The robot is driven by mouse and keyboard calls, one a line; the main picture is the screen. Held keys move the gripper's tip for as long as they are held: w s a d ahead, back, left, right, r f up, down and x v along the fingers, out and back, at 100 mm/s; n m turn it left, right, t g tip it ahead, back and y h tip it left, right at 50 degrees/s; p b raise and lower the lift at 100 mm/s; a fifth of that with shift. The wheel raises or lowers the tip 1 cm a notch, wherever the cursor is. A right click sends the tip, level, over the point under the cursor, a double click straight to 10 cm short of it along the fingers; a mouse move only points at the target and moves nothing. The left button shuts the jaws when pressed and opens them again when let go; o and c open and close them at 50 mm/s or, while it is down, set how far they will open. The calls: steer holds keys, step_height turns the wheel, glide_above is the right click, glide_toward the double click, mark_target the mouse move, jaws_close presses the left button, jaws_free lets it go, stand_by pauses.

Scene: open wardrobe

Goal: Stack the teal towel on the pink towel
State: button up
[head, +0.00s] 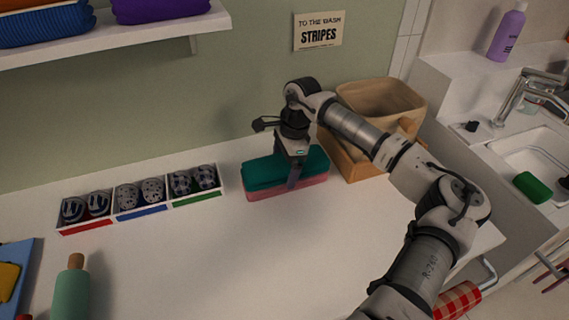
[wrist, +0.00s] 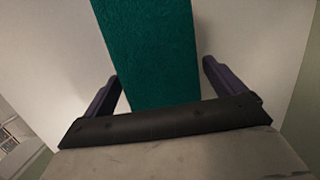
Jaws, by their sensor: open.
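The teal towel (head: 262,172) lies flat on top of the pink towel (head: 275,190) on the white counter, in the middle of the head view. The pink towel shows as a band below it. My gripper (head: 294,180) is over the right part of the stack, pointing down. In the wrist view the teal towel (wrist: 152,50) runs between the two fingers of my gripper (wrist: 162,85), with a gap on each side. The fingers are open. The pink towel cannot be seen in the wrist view.
A beige-lined basket (head: 380,100) stands close behind and right of the stack. Boxes of rolled socks (head: 140,195) stand to the left. A shelf (head: 120,38) with folded towels is above left; a sink (head: 530,160) is at right. The front counter middle is clear.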

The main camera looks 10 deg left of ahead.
steer(key=shift+r+p, duration=2)
steer(key=shift+r, duration=2.55)
